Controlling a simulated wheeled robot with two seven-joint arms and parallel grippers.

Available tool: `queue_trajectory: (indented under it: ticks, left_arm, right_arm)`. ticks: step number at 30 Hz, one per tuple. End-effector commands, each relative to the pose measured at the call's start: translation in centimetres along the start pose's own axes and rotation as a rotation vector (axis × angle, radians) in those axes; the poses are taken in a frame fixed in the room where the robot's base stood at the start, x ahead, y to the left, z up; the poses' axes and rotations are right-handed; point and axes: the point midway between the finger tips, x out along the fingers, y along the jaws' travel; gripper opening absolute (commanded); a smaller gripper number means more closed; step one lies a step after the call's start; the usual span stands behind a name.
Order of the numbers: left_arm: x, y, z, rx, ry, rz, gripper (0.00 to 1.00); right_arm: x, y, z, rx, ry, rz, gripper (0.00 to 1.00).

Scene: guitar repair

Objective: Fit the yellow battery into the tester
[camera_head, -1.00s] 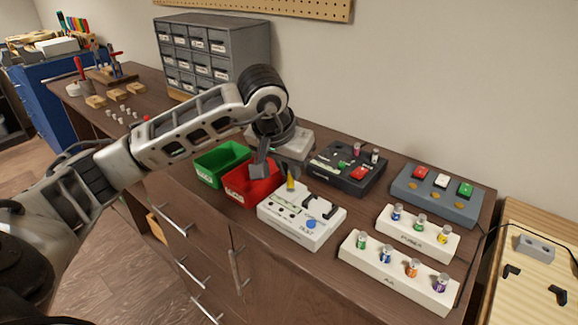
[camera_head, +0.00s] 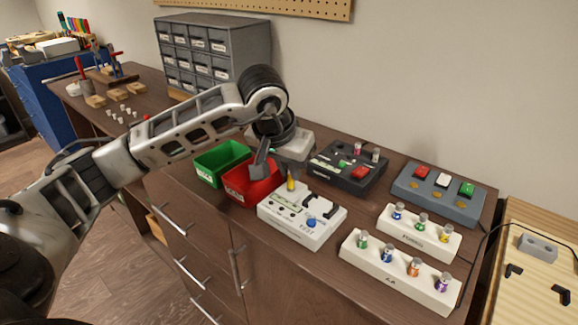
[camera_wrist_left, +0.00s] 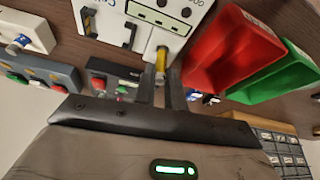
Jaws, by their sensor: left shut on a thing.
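The yellow battery (camera_head: 291,184) stands near upright at the back left edge of the white tester (camera_head: 328,229). Its foot is too small to tell whether it touches the tester. My left gripper (camera_wrist_left: 161,82) is shut on the battery, which shows between and just past the fingertips in the left wrist view (camera_wrist_left: 161,58). My right gripper is out of view.
A red bin (camera_head: 240,192) and a green bin (camera_head: 208,172) stand left of the tester. A dark device (camera_head: 343,177) stands behind it. White racks (camera_head: 395,285) of small cells and a grey button box (camera_head: 435,203) lie to the right.

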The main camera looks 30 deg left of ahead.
Motion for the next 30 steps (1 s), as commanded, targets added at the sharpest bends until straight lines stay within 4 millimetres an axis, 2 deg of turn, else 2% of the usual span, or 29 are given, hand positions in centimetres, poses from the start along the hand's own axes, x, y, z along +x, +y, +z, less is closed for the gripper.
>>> queue_trajectory:
  ticks: [30]
  left_arm:
    - [2.0,0.0,0.8,-0.001,0.001,0.000,0.00]
  right_arm:
    - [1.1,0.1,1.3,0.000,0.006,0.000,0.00]
